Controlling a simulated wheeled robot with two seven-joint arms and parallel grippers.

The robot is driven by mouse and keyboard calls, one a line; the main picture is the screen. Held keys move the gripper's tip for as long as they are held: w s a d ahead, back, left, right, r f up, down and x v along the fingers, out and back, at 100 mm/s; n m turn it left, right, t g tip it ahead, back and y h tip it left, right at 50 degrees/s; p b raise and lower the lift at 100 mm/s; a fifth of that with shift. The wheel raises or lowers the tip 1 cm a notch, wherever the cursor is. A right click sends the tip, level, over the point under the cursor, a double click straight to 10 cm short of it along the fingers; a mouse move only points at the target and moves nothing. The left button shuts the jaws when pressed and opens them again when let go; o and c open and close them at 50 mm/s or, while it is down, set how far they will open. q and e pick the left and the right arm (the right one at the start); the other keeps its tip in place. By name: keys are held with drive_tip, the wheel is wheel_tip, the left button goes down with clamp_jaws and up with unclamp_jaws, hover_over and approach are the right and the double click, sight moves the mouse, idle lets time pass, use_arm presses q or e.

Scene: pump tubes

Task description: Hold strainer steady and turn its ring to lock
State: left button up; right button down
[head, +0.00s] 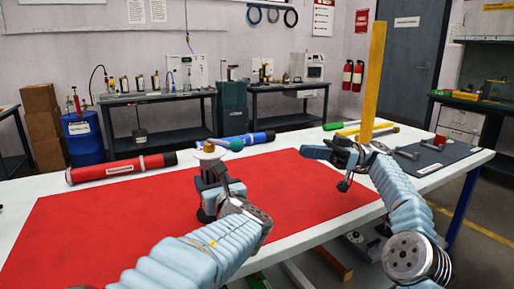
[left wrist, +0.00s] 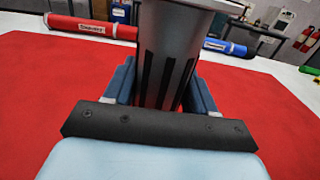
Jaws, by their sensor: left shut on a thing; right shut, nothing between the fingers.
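The strainer (left wrist: 166,60) stands upright on the red mat, a grey cylinder with dark vertical slots in the left wrist view. My left gripper (left wrist: 160,88) is shut around its body, a blue finger on each side. In the head view, the strainer's pale, disc-like top (head: 211,155) with a brass-coloured knob rises above my left gripper (head: 213,180), which hides much of the body. I cannot make out the locking ring clearly. My right gripper (head: 329,153) is shut and empty, above the mat's right side, clear of the strainer, with its fingers pointing left.
A red tube (head: 121,169) and a blue tube (head: 248,139) lie along the table's back edge. A tall yellow bar (head: 375,75) rises behind my right gripper. The mat's left side is clear.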

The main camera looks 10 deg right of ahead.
drive_tip(key=x, duration=1.4)
drive_tip(key=shift+s+r, duration=0.1)
drive_tip(key=shift+s, duration=0.05)
